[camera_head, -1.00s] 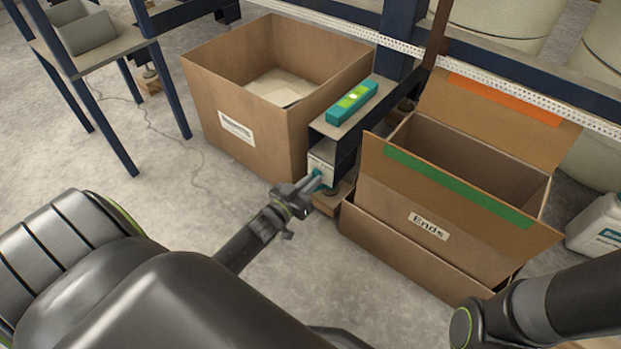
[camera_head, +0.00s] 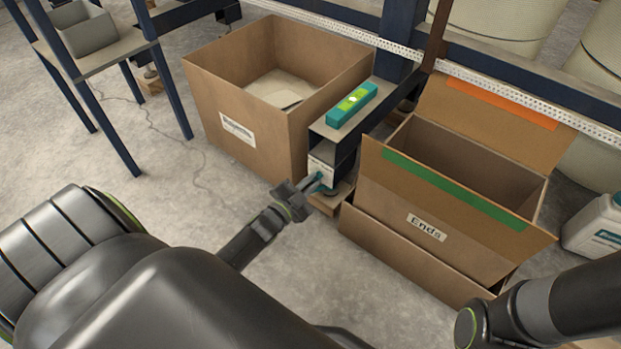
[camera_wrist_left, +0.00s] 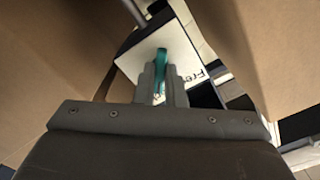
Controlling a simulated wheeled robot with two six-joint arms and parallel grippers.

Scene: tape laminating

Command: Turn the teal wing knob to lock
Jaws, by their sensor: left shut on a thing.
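The teal wing knob (camera_wrist_left: 161,58) sits on a white plate (camera_wrist_left: 183,48) with partly hidden black lettering. In the head view the plate (camera_head: 321,172) is on the front of a dark stand between two cardboard boxes. My left gripper (camera_head: 318,181) reaches the knob from the front. In the left wrist view its fingers (camera_wrist_left: 160,88) are shut on the knob, which shows above and between the fingertips. The gripper looks rolled relative to the plate. My right gripper is outside the picture; only part of that arm shows at the lower right.
An open box (camera_head: 236,113) stands left of the stand, and a box labelled "Ends" (camera_head: 440,215) stands close on its right, leaving a narrow gap. A teal level-like bar (camera_head: 350,105) lies on top of the stand. A white jug (camera_head: 597,228) stands at far right.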

